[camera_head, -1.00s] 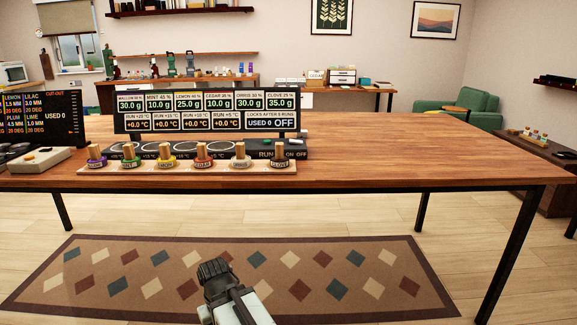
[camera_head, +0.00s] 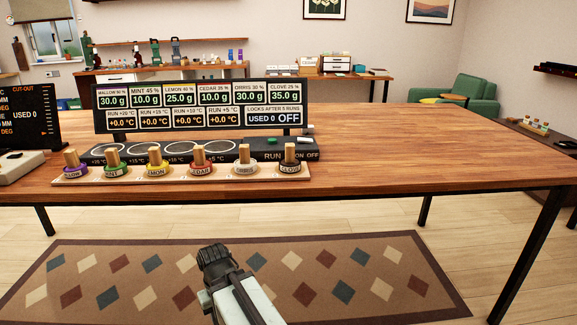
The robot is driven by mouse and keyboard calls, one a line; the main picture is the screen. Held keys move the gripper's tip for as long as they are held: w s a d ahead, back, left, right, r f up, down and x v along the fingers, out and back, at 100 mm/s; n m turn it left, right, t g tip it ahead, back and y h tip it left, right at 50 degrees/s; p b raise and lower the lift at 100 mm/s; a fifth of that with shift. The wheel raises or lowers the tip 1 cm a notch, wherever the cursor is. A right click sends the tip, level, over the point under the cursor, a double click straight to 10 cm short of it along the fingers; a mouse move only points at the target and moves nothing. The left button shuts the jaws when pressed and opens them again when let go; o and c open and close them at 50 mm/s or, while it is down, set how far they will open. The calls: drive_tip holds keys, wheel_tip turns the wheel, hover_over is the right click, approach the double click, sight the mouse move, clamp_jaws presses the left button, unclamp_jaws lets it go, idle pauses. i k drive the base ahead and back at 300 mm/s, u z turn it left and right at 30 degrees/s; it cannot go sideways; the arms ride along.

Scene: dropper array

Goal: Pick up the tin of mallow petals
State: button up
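A row of several tins with coloured bands and wooden knobs stands on a pale wooden strip (camera_head: 200,182) along the table's front edge. The leftmost tin, with a purple band (camera_head: 75,171), has a label too small to read surely; the display behind lists mallow first, at the left. The tins beside it read mint (camera_head: 116,170), lemon, cedar, orris and clove. My gripper (camera_head: 213,257) is low in front of the table, over the rug in the picture, apart from all the tins. Its fingers are dark and seen from behind, so their opening does not show.
A display panel (camera_head: 200,106) and a dark base with round pads (camera_head: 190,152) stand behind the tins. Another dark panel and a pale device (camera_head: 18,166) are at the left. The table's right half (camera_head: 400,150) is bare.

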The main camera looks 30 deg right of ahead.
sight(75, 168)
drive_tip(key=u, duration=0.1)
drive_tip(key=k, duration=0.5)
drive_tip(key=u, duration=1.8)
drive_tip(key=i, duration=2.05)
drive_tip(key=z, duration=2.35)
